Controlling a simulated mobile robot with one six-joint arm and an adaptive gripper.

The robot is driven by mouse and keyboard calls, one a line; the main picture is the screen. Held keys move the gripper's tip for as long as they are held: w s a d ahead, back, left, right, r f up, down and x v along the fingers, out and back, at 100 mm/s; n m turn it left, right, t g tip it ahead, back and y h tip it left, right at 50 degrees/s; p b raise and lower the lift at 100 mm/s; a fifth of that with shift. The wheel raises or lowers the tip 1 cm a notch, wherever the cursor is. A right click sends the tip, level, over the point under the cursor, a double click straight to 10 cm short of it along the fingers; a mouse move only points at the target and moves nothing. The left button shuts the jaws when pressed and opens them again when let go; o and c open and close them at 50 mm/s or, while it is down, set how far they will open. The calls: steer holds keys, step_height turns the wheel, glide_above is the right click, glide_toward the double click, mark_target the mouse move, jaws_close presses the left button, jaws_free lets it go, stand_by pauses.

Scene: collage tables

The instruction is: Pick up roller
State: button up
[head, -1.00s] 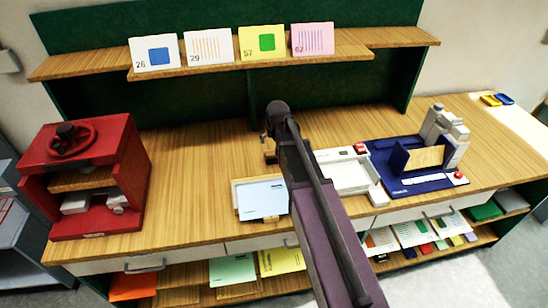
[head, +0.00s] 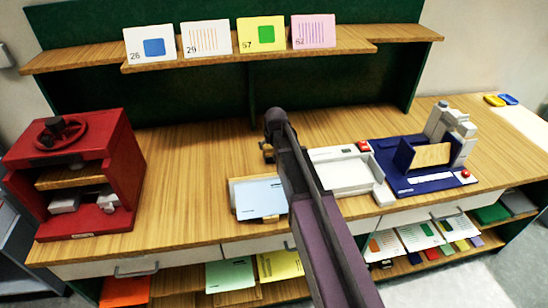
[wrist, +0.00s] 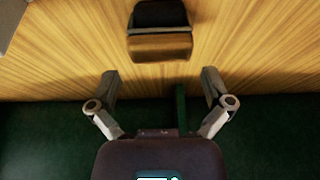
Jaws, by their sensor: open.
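In the wrist view, a small block-like thing (wrist: 160,32) with a dark top, a pale band and a brown lower part lies on the wooden bench; it may be the roller, but its shape is only partly clear. My gripper (wrist: 160,84) is open and empty, its two fingers spread apart. The thing lies above the fingers in the picture, centred between them and apart from both. In the head view my arm runs over the bench and hides most of the space around the gripper.
A red press (head: 75,170) stands at left. A pale blue sheet on a board (head: 261,197), a white tray (head: 342,174) and a blue device (head: 424,176) lie along the bench. Numbered cards (head: 206,38) stand on the shelf. Open wood lies left of my arm.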

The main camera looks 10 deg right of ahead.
mark_target(271, 150)
steer(key=shift+f, duration=0.1)
stand_by(0.3)
steer(key=shift+b+x, duration=2.45)
steer(key=shift+x, duration=0.1)
steer(key=c, duration=0.8)
